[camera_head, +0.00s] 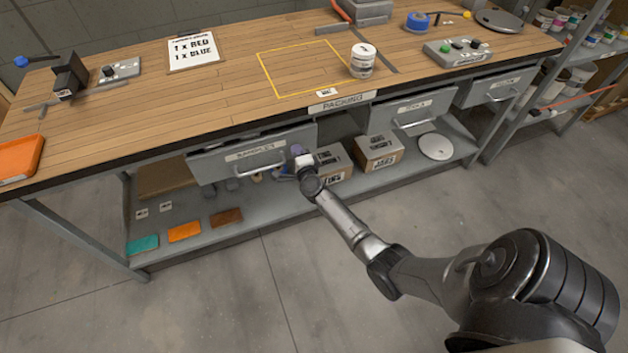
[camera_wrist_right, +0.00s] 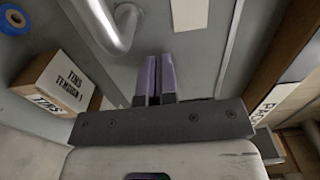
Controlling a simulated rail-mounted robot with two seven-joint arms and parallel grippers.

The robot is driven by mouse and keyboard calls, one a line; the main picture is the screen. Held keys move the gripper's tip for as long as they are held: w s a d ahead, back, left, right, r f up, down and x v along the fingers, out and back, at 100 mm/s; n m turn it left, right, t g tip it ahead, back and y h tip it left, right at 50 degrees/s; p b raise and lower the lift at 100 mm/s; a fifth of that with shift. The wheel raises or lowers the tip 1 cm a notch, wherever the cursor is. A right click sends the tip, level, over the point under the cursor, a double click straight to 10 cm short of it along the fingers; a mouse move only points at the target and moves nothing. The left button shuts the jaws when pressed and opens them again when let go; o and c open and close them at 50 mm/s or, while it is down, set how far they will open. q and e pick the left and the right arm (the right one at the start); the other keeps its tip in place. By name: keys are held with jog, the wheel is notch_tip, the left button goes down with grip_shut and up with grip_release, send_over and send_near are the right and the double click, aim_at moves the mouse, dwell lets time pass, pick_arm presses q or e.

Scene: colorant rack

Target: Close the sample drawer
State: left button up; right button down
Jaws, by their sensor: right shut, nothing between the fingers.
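The sample drawer (camera_head: 222,164) is the grey drawer at the left under the bench, with a white label and a bar handle (camera_head: 260,170). How far it stands out from the bench is hard to tell in the head view. My right gripper (camera_head: 298,152) is at the right end of its front, to the right of the handle. In the right wrist view the purple fingers (camera_wrist_right: 155,78) are together and empty, pointing at a grey panel; the bar handle (camera_wrist_right: 112,28) shows to their left. Contact with the panel cannot be told. My left gripper is not in view.
Two more drawers (camera_head: 420,110) (camera_head: 500,88) are to the right. Cardboard boxes (camera_head: 378,153) stand on the lower shelf, near my right arm. The bench top (camera_head: 225,80) holds a white tin (camera_head: 362,62) and an order sheet (camera_head: 193,52). Floor in front is clear.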

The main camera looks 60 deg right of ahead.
jog(key=p+v, duration=0.3)
jog(key=v, duration=1)
jog(key=shift+s+a+f+p, duration=0.2)
jog(key=shift+s+a+p, duration=0.1)
jog(key=shift+p, duration=0.1)
